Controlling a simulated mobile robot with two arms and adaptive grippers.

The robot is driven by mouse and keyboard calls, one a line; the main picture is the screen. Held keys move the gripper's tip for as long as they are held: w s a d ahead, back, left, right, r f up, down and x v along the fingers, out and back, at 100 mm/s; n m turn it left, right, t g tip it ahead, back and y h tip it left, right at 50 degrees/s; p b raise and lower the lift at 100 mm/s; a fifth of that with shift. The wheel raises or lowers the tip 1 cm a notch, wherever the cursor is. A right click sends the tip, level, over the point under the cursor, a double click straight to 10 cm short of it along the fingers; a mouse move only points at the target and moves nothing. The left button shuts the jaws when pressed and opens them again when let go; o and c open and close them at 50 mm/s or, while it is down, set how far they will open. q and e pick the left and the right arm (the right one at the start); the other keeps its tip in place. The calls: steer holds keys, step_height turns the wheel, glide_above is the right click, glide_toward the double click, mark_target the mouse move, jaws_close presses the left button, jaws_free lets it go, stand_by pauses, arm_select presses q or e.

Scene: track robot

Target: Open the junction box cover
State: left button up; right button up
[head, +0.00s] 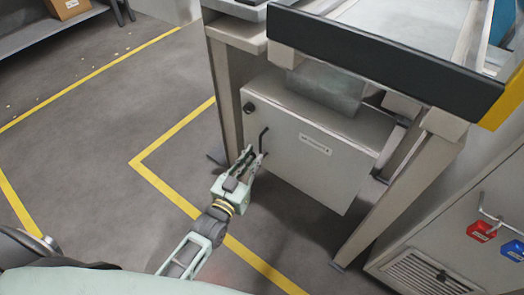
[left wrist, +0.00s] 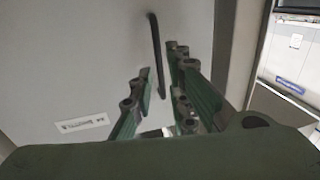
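The junction box is a pale grey box under the workbench in the head view, and its flat cover (head: 310,160) faces me and looks shut. A thin black bar handle (head: 263,137) stands near the cover's left edge. My left gripper (head: 256,154) is at the lower end of this handle with its fingers apart. In the left wrist view, the open left gripper (left wrist: 161,70) has the black handle (left wrist: 154,42) lying in the gap between its two fingers. I cannot tell whether a finger touches it. The cover (left wrist: 70,60) fills the left of that view. My right gripper is not in view.
The workbench leg (head: 222,90) stands just left of the box, and another leg (head: 400,200) slants at its right. A grey cabinet (head: 450,240) with red and blue padlocks is at the right. The floor left of the box is clear, with yellow lines.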

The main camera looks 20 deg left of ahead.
mark_target(260, 150)
arm_select(q)
steer(key=w, duration=0.3)
steer(key=w+d, duration=0.1)
steer(key=w, duration=0.1)
steer(key=shift+w+f+b, duration=0.1)
steer(key=shift+w+b, duration=0.05)
steer(key=shift+b, duration=0.2)
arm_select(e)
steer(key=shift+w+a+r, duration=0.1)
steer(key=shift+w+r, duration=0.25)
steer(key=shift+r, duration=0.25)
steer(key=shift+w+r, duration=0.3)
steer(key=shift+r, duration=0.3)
arm_select(q)
jaws_close()
